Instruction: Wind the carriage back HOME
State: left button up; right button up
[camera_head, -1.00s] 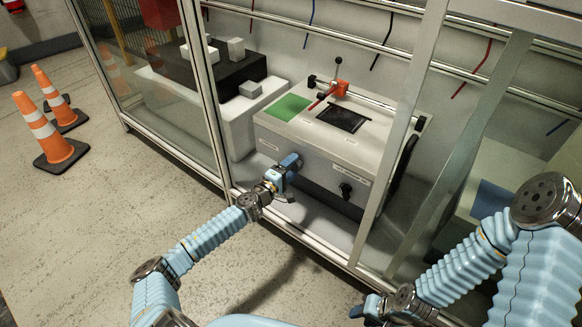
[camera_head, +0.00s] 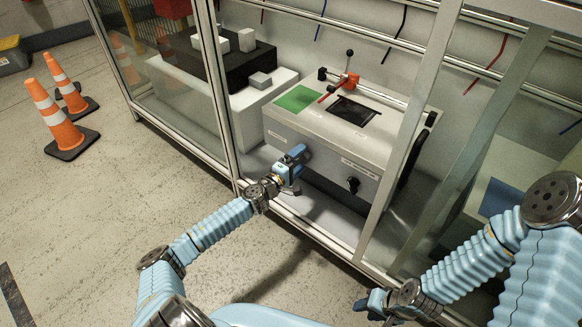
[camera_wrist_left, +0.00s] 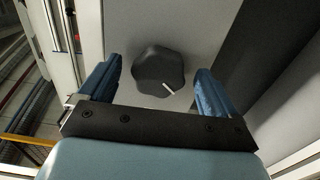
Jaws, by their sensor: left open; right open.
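The carriage is a red block (camera_head: 350,79) on a rail (camera_head: 382,96) along the back of a grey box (camera_head: 322,141). Its red pointer reaches toward the gap between a green patch (camera_head: 297,98) and a black patch (camera_head: 353,112). My left gripper (camera_head: 298,158) is open at the box's front face. In the left wrist view a dark lobed knob (camera_wrist_left: 158,71) with a white mark sits between its open fingers, with gaps on both sides. Another dark knob (camera_head: 352,185) shows further right on the front. My right gripper (camera_head: 370,305) is open, low, away from the box.
Metal frame posts (camera_head: 402,130) and a bottom rail bound the opening before the box. A white block with a dark top (camera_head: 262,103) stands left of it. Orange cones (camera_head: 54,112) stand on the floor at left. Clear floor lies in front.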

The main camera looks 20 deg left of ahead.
pick_arm(q)
jog(key=v, duration=1.3)
jog(key=shift+s, duration=0.2)
jog(key=shift+f, duration=0.1)
